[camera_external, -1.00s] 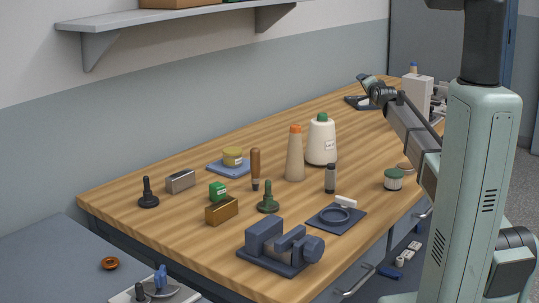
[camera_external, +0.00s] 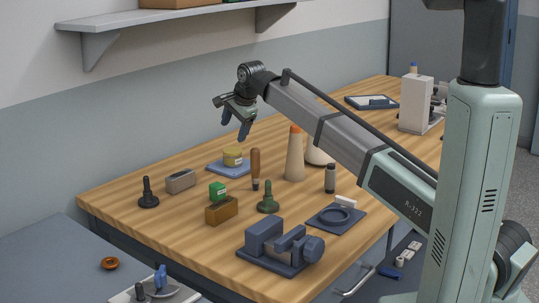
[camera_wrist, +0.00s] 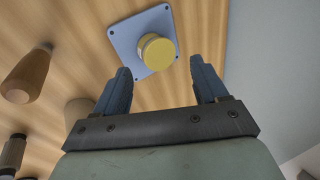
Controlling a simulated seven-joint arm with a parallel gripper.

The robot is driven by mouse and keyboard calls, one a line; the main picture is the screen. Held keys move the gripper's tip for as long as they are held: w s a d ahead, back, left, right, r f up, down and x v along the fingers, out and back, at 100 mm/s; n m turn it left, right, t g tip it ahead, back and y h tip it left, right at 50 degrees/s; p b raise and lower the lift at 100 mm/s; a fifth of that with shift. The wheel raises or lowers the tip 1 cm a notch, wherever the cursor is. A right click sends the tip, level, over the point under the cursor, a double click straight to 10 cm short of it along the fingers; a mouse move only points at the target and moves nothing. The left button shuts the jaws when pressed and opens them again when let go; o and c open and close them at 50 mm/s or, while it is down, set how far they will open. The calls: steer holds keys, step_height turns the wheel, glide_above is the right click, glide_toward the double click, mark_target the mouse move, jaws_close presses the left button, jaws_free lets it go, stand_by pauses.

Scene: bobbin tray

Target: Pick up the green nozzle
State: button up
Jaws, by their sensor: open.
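The green nozzle (camera_external: 268,200) stands upright on the wooden table in the external view, a dark green piece with a round flanged base and a narrower stem. It does not show in the wrist view. My gripper (camera_external: 234,126) is open and empty, above the back left of the table, up and to the left of the nozzle in the picture. In the wrist view the two blue fingers (camera_wrist: 160,75) are spread apart, with a yellow round piece (camera_wrist: 158,53) on a blue plate (camera_wrist: 122,38) beyond them.
A blue fixture (camera_external: 265,238) is in front, a round-recess plate (camera_external: 315,221) to the right, and a tan cone (camera_external: 294,158) behind.

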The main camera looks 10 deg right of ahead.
steer(key=s+a+g+h, duration=0.1)
steer(key=s+a+g, duration=0.1)
steer(key=s+a, duration=0.5)
steer(key=r+g+h, duration=0.2)
steer(key=g, duration=0.1)
glide_above(217, 184)
steer(key=shift+m, duration=0.3)
step_height(217, 184, down, 14)
steer(key=shift+s+r, duration=0.1)
steer(key=shift+r, duration=0.05)
steer(key=shift+c, duration=0.3)
steer(key=c, duration=1)
steer(key=shift+r, duration=0.2)
